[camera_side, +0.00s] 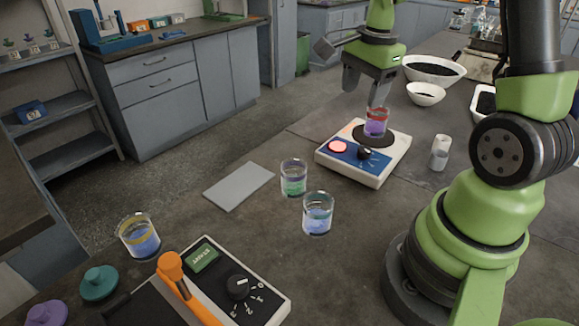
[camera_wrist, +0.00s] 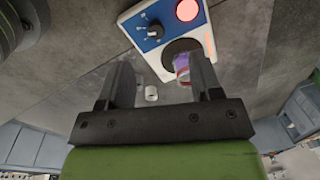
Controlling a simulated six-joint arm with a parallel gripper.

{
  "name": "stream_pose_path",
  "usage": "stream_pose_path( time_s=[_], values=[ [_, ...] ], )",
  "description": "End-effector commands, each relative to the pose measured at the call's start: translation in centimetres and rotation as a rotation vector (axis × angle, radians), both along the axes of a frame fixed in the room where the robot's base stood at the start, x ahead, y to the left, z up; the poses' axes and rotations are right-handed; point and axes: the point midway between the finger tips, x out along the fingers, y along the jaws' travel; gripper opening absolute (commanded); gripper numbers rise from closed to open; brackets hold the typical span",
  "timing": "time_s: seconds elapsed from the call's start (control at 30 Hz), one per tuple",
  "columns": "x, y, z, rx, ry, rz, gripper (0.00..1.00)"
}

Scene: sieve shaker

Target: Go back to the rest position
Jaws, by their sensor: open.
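My gripper (camera_side: 368,95) is open at the stirrer plate, and its jaws also show in the wrist view (camera_wrist: 162,75). A glass beaker with a red band and purple liquid (camera_side: 376,127) stands upright on the round black plate of the white and blue device (camera_side: 400,150). In the side view the fingertips are at or just above the beaker's rim. In the wrist view the beaker (camera_wrist: 182,66) shows near the right finger, which partly hides it. I cannot tell whether they touch. A light on the device (camera_side: 338,147) glows red.
A grey pad (camera_side: 239,186), a shaker with an orange arm (camera_side: 262,290), a small white-capped vial (camera_side: 440,153) and white bowls (camera_side: 431,70) are nearby.

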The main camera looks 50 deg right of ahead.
Motion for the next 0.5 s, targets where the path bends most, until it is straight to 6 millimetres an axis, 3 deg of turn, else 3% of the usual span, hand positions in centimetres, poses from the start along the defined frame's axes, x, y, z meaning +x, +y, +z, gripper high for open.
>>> stream_pose_path(
  time_s=[0.03, 0.2, 0.33, 0.5],
  values=[
    [0.1, 1.9, 2.1, -0.028, -0.048, 0.118, 0.59],
    [-1.4, 8.0, 7.1, -0.111, -0.188, 0.533, 0.59],
    [-3.9, 12.2, 9.6, -0.187, -0.300, 0.846, 0.59],
    [-7.4, 15.9, 11.2, -0.287, -0.432, 1.190, 0.59]
  ],
)
